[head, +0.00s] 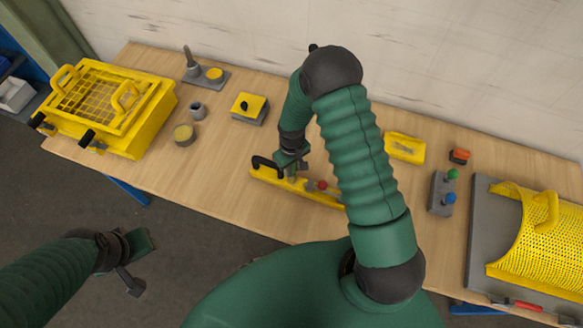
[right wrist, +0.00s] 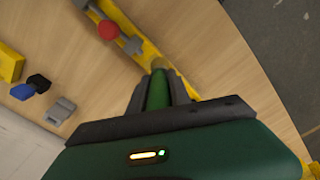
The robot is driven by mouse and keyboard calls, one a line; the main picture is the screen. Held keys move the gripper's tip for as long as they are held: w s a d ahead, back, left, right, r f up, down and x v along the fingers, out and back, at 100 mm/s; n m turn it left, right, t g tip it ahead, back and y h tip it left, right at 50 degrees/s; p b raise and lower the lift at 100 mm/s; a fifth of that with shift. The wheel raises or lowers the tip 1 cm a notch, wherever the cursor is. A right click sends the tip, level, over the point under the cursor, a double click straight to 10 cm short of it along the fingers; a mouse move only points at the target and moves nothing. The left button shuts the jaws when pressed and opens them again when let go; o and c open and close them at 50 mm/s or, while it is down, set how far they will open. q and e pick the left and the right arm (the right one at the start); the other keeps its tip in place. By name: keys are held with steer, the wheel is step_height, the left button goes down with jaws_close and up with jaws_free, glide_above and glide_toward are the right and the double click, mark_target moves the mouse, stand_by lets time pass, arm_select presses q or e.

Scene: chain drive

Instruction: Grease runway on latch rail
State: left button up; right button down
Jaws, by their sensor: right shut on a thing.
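The latch rail (head: 268,177) is a long yellow bar lying near the front edge of the table, with a black handle (head: 263,162) at its left end and a red knob (head: 321,185) on it. My right arm hides its right end. In the right wrist view the rail (right wrist: 150,50) runs behind the fingers. My right gripper (head: 297,168) is over the rail, shut on a green stick (right wrist: 158,90) with a dull yellow tip. The tip appears at the rail; I cannot tell whether it touches. My left gripper (head: 131,268) hangs off the table's front; its jaw opening is unclear.
A yellow guard box (head: 148,128) stands at the left. A round tin (head: 184,134), a grey cup (head: 197,110) and a yellow-topped block (head: 248,108) lie behind. At right are a yellow tray (head: 404,147), a knobbed grey block (head: 438,197) and a perforated yellow cover (head: 530,245).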

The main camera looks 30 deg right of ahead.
arm_select(q)
steer(key=shift+r, duration=0.3)
arm_select(e)
steer(key=shift+r, duration=0.45)
